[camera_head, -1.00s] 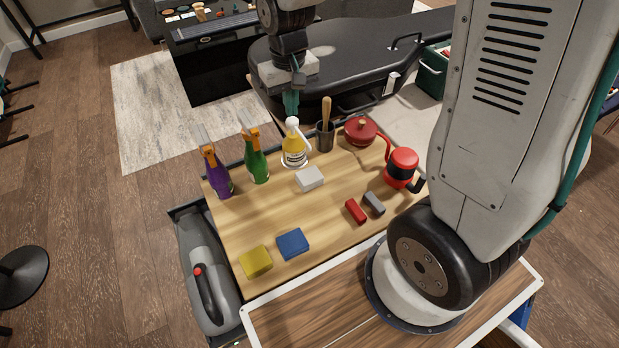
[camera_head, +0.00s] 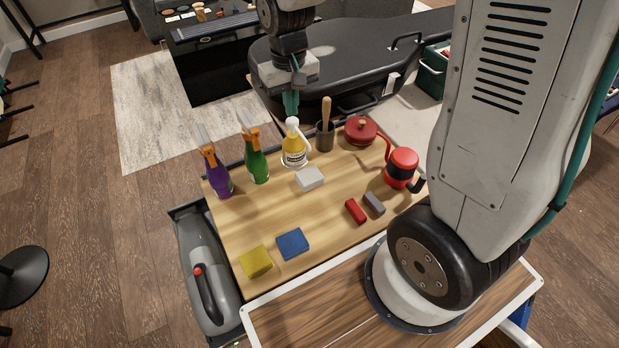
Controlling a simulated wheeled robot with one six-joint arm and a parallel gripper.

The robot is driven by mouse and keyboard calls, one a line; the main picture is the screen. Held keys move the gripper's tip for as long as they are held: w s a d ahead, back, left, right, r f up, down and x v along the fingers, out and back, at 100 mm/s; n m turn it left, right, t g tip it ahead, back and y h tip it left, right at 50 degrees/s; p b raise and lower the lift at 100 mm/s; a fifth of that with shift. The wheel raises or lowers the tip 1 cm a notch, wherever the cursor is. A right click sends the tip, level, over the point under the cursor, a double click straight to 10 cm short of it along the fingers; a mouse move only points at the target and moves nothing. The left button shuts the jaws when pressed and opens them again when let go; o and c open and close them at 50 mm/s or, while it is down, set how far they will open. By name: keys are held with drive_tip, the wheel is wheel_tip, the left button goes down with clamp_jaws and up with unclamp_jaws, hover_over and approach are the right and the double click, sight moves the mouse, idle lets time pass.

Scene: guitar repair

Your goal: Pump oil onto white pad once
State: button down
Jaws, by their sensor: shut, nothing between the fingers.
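The oil bottle (camera_head: 294,152) is yellow with a white pump top, and stands upright at the back of the wooden work top. The white pad (camera_head: 310,178) lies flat just in front of it. My gripper (camera_head: 291,112), with teal fingers, is shut and empty, pointing down right over the bottle's pump head. Its tips are at or just above the pump head; I cannot tell whether they touch it.
A purple spray bottle (camera_head: 216,173) and a green spray bottle (camera_head: 254,158) stand left. A dark cup (camera_head: 325,138) with a wooden-handled tool, a red pot (camera_head: 361,131) and a red can (camera_head: 401,168) stand right. Blue (camera_head: 292,244) and yellow (camera_head: 256,262) pads lie in front.

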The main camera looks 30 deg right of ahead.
drive_tip(key=shift+f, duration=1.45)
drive_tip(key=shift+r, duration=1.45)
drive_tip(key=shift+r, duration=0.1)
drive_tip(key=shift+r, duration=2.95)
drive_tip(key=shift+s, duration=0.1)
drive_tip(key=s+d+r, duration=0.1)
drive_tip(key=s+r, duration=0.2)
drive_tip(key=s, duration=0.4)
drive_tip(key=s+d+r+t, duration=0.1)
drive_tip(key=s+r, duration=0.2)
drive_tip(key=s, duration=0.5)
drive_tip(key=s+d+r, duration=0.1)
drive_tip(key=s+r, duration=0.2)
drive_tip(key=s, duration=0.4)
drive_tip(key=shift+s, duration=0.4)
